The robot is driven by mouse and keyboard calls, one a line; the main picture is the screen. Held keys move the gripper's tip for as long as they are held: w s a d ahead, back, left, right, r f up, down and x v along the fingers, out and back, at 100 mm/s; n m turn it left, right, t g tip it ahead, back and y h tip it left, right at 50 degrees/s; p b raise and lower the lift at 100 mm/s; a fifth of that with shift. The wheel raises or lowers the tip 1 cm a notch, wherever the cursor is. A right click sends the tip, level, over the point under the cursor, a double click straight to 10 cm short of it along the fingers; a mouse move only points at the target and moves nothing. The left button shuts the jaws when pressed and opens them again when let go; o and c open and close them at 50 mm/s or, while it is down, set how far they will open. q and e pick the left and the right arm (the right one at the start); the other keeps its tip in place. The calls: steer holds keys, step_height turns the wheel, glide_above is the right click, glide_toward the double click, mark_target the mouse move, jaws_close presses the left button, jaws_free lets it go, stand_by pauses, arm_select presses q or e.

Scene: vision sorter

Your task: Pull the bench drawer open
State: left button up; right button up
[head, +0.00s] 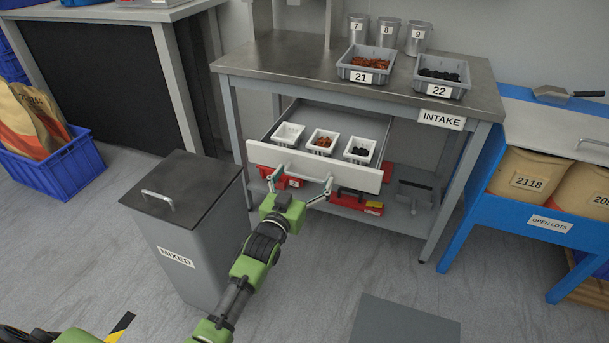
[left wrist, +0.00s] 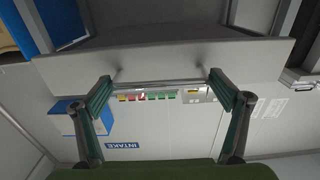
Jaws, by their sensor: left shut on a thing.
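The bench drawer (head: 365,178) stands pulled out from under the intake bench (head: 300,67), with its white front facing me. Inside are three small white bins, one looking empty (head: 288,134), one with orange-brown bits (head: 322,142) and one with black bits (head: 359,150). My left gripper (head: 300,184) is at the bar handle on the drawer front, its fingers spread wide along the bar and shut on it. In the left wrist view the handle (left wrist: 160,85) runs between the fingertips, below the drawer front (left wrist: 165,58). My right gripper is not in view.
A grey bin labelled MIXED (head: 180,250) stands left of my left arm. Red boxes (head: 350,200) sit on the shelf under the drawer. Trays 21 (head: 362,78) and 22 (head: 438,90) stand on the bench top. A blue-framed stand (head: 465,205) is at right. Floor in front is mostly clear.

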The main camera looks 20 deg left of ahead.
arm_select(q)
steer(key=o, duration=1.4)
steer(key=s, duration=1.2)
steer(key=shift+a, duration=0.2)
steer(key=shift+f, duration=0.1)
